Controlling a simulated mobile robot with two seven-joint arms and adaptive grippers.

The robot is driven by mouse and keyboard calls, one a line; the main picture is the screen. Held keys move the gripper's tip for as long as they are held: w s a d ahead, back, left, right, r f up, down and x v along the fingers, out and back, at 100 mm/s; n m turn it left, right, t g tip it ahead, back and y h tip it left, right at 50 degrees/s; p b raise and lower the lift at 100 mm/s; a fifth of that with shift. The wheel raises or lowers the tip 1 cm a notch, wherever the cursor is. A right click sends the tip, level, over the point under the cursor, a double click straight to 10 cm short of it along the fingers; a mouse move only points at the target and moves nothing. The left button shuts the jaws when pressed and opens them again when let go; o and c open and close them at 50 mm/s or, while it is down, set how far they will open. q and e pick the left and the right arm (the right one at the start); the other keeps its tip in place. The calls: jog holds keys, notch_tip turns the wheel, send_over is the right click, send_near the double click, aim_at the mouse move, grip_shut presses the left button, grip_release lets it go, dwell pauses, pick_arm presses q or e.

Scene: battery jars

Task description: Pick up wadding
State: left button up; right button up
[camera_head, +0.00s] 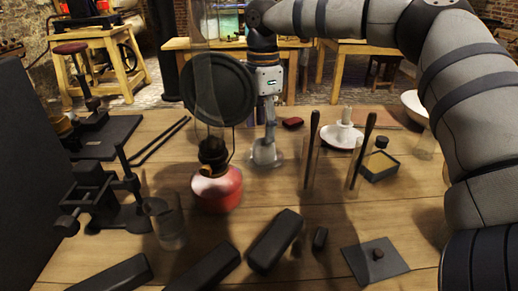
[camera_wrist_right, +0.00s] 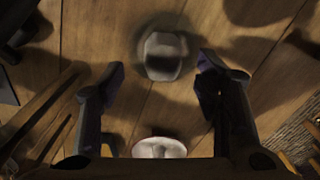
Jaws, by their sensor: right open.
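My right gripper (camera_head: 264,156) points down over the middle of the table, and its fingers blur together in the head view. In the right wrist view, the right gripper (camera_wrist_right: 160,72) is open, its two dark fingers wide apart. A pale grey-white lump (camera_wrist_right: 163,56), possibly the wadding, lies between and just beyond the fingertips, inside a faint clear ring. The fingers do not visibly touch it. In the head view it is hidden or too unclear to pick out. A second white piece (camera_wrist_right: 160,148) shows near the gripper's base in the wrist view. My left gripper is not in view.
A red-based lamp (camera_head: 217,190) with a black disc (camera_head: 219,90) stands left of the gripper. Right are upright jars with dark rods (camera_head: 311,150), a white dish (camera_head: 341,138) and a small dark box (camera_head: 380,165). Dark blocks (camera_head: 274,240) and a clear glass (camera_head: 167,225) are in front.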

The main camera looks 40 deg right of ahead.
aim_at(262, 141)
notch_tip(262, 141, down, 7)
jog(key=shift+w+d, duration=0.1)
jog(key=shift+w, duration=0.05)
jog(key=shift+c, duration=0.5)
jog(key=c, duration=0.8)
